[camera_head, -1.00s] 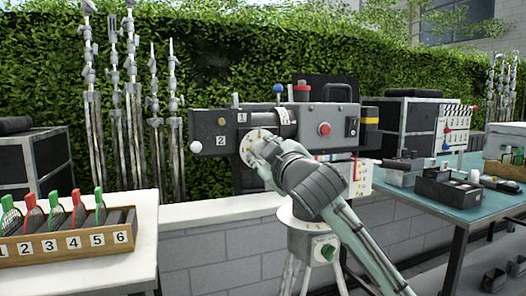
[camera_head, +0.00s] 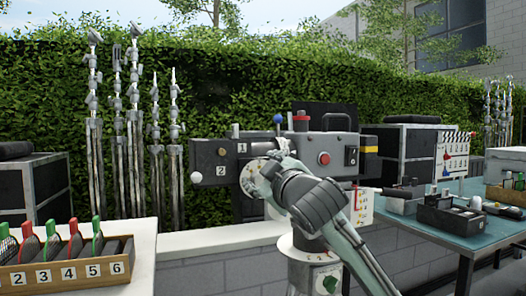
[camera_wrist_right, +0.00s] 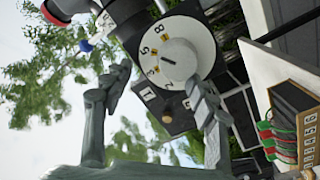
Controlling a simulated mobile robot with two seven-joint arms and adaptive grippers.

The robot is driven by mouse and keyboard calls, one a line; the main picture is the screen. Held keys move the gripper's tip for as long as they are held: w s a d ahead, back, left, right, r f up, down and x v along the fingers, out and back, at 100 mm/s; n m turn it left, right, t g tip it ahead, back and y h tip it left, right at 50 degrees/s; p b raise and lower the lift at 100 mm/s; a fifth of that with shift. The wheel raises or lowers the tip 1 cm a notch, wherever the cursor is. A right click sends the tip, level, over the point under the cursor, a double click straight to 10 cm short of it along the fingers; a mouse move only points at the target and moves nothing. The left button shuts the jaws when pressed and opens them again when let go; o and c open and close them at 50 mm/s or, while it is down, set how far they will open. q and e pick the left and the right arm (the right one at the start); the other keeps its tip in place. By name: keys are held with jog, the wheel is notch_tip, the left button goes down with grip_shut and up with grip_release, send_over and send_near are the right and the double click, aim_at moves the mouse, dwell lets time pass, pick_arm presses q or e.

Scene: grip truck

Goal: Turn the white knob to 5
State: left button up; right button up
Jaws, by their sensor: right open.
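The white knob (camera_wrist_right: 178,59) sits in the middle of a round numbered dial (camera_wrist_right: 207,45) in the right wrist view. A short dark mark on it points left, roughly between 5 and 3; I cannot tell exactly. In the head view the dial (camera_head: 247,182) is on the front of a dark camera-like box (camera_head: 221,150), and my right gripper hides the knob. My right gripper (camera_head: 264,178) is in front of the dial. In the right wrist view its fingers (camera_wrist_right: 160,95) are spread, empty, with the knob beyond the gap. Contact is not visible. My left gripper is out of view.
The box also carries a red button (camera_head: 324,159), a blue-topped lever (camera_head: 278,118) and a white ball (camera_head: 196,177). A tray (camera_head: 75,270) of numbered slots stands on the left table. A teal table (camera_head: 470,236) with small devices is at the right.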

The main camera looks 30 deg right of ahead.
notch_tip(320, 180, up, 8)
jog(key=shift+f, duration=0.15)
dwell(0.3)
